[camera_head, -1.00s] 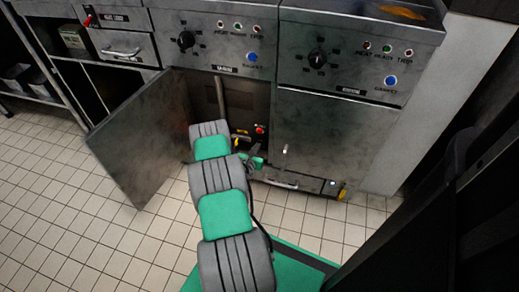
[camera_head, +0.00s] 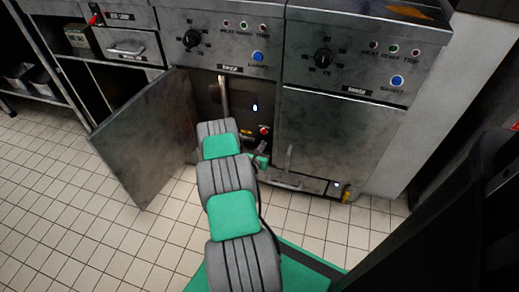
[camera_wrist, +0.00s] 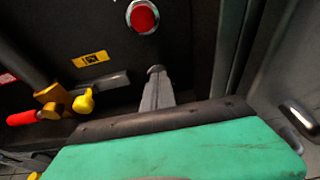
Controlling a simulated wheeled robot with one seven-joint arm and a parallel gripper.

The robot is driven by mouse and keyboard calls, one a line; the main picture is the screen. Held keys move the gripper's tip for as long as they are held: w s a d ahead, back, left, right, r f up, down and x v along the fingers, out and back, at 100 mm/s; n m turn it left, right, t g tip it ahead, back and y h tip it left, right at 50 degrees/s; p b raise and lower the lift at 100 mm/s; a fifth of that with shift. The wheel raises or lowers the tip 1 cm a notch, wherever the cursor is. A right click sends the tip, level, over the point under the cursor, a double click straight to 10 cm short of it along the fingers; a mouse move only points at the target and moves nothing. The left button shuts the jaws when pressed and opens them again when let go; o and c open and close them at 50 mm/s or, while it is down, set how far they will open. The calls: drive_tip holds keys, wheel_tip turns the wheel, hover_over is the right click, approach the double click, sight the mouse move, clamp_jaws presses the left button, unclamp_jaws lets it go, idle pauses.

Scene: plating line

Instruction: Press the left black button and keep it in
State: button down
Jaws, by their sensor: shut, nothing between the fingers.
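My gripper (camera_wrist: 156,73) is shut and empty inside the open cabinet, its fingertips against or very near the dark control panel (camera_wrist: 190,60). It also shows in the head view (camera_head: 263,150), low at the cabinet opening. A black button cannot be made out in either view; the spot at my fingertips is hidden by them. A red round button (camera_wrist: 143,17) in a pale ring sits just above my fingertips, and shows in the head view (camera_head: 264,130). A small blue-white glow (camera_head: 255,107) shows inside the cabinet. Contact cannot be told for sure.
The cabinet door (camera_head: 146,138) stands open to the left. In the wrist view, a yellow label (camera_wrist: 90,58), a red-tipped handle (camera_wrist: 24,118) and a yellow knob (camera_wrist: 84,103) lie left of my fingers. A closed door (camera_head: 333,142) is to the right.

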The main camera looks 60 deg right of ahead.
drive_tip(key=shift+w+d+r, duration=0.25)
drive_tip(key=shift+d+r, duration=0.35)
drive_tip(key=shift+d, duration=0.05)
drive_tip(key=shift+a, duration=0.15)
drive_tip(key=a, duration=0.1)
drive_tip(key=s+a, duration=0.1)
drive_tip(key=a, duration=0.1)
drive_tip(key=a+f, duration=0.1)
drive_tip(key=shift+s+a+p, duration=0.15)
drive_tip(key=shift+p, duration=0.2)
drive_tip(key=p+v, duration=0.3)
drive_tip(key=v, duration=0.7)
drive_tip(key=shift+a, duration=0.3)
drive_tip(key=shift+f, duration=0.15)
